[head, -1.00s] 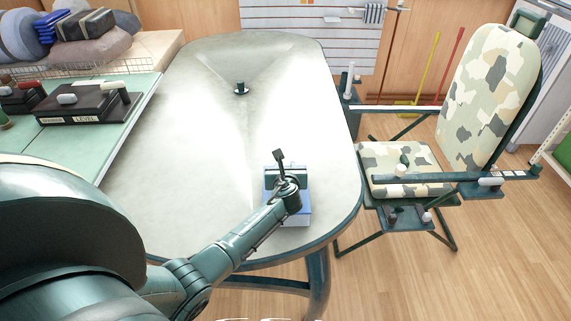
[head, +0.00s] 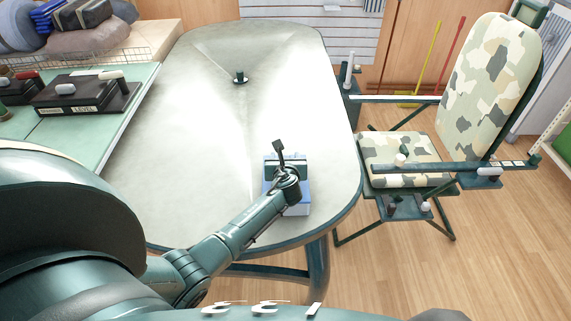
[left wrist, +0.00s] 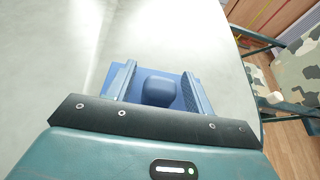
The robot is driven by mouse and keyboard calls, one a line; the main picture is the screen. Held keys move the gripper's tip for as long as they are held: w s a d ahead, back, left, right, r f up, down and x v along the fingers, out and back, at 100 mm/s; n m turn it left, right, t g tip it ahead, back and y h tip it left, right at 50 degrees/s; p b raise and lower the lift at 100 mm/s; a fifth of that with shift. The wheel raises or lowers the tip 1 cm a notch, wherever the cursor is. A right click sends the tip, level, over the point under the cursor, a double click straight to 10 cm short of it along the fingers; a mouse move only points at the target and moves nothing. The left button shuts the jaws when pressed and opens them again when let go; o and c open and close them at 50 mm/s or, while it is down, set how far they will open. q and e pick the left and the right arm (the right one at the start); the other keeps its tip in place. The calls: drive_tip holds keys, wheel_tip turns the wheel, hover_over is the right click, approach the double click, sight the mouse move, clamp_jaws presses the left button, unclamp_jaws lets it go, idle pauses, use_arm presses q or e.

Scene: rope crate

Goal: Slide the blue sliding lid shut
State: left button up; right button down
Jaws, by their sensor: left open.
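The blue box with its sliding lid (left wrist: 150,71) stands on the grey table near its right front edge. In the head view the box (head: 298,209) is partly covered by my left wrist. The left wrist view shows a rounded blue knob (left wrist: 158,91) on the lid. My left gripper (left wrist: 159,72) is open, with one finger on each side of the knob. I cannot tell whether either finger touches it. How far the lid is open is hidden. My right gripper is not in view.
The grey table (head: 200,120) is mostly bare, with a small dark fitting (head: 240,78) at its far middle. A camouflage chair (head: 405,160) stands close to its right edge. A green-topped counter (head: 75,135) with a level case (head: 80,98) lies to the left.

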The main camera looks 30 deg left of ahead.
use_arm(q)
drive_tip(key=p+v, duration=0.2)
drive_tip(key=v, duration=1)
drive_tip(key=shift+s+d+r, duration=0.1)
drive_tip(key=shift+s, duration=0.25)
drive_tip(key=shift+s+n, duration=0.4)
drive_tip(key=shift+n, duration=0.1)
drive_tip(key=s+d+r+n+g+h, duration=0.1)
drive_tip(key=s+d+n+g+h, duration=0.25)
drive_tip(key=s+n, duration=0.9)
drive_tip(key=s+d+r+n+g+h, duration=0.1)
drive_tip(key=s+d+n+g+h, duration=0.25)
drive_tip(key=s+n, duration=0.95)
drive_tip(key=w+d+f+t+h, duration=0.3)
drive_tip(key=w+f+t, duration=0.3)
drive_tip(key=f, duration=0.2)
drive_tip(key=shift+w+d, duration=0.3)
drive_tip(key=shift+d, duration=0.55)
